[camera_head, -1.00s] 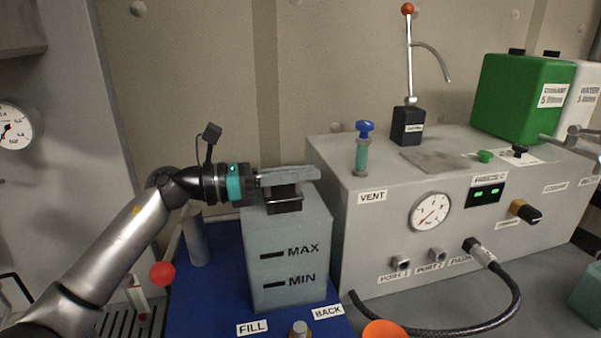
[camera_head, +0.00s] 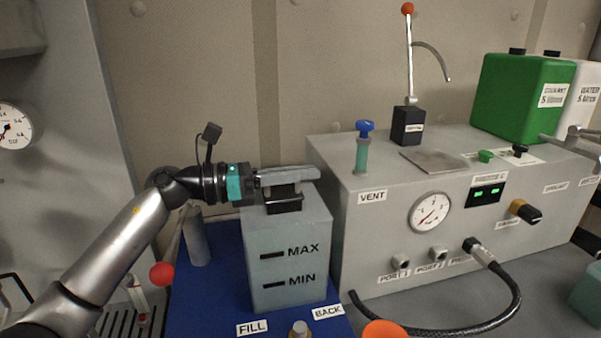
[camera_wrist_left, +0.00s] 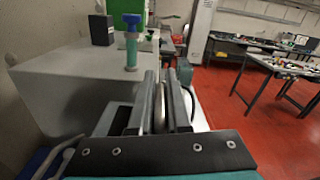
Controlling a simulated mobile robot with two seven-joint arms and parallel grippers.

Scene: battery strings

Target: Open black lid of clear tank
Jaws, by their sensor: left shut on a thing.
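The clear tank (camera_head: 288,244), greyish and translucent with MAX and MIN marks, stands upright on a blue mat. Its black lid (camera_head: 284,201) sits at the top of the tank. My left gripper (camera_head: 305,174) reaches in level from the left, over the tank top, with its fingers at the lid. It is shut on the lid, though the fingers hide most of the contact. In the left wrist view the fingers (camera_wrist_left: 161,110) are close together with a thin light edge between them. My right gripper is not in view.
A grey machine box (camera_head: 400,235) with a gauge, ports and a black hose (camera_head: 515,300) stands right of the tank. A blue-topped vent valve (camera_head: 363,150) rises from its left end. A red-knobbed lever (camera_head: 162,274) is left of the tank. An orange funnel-like thing (camera_head: 384,329) is in front.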

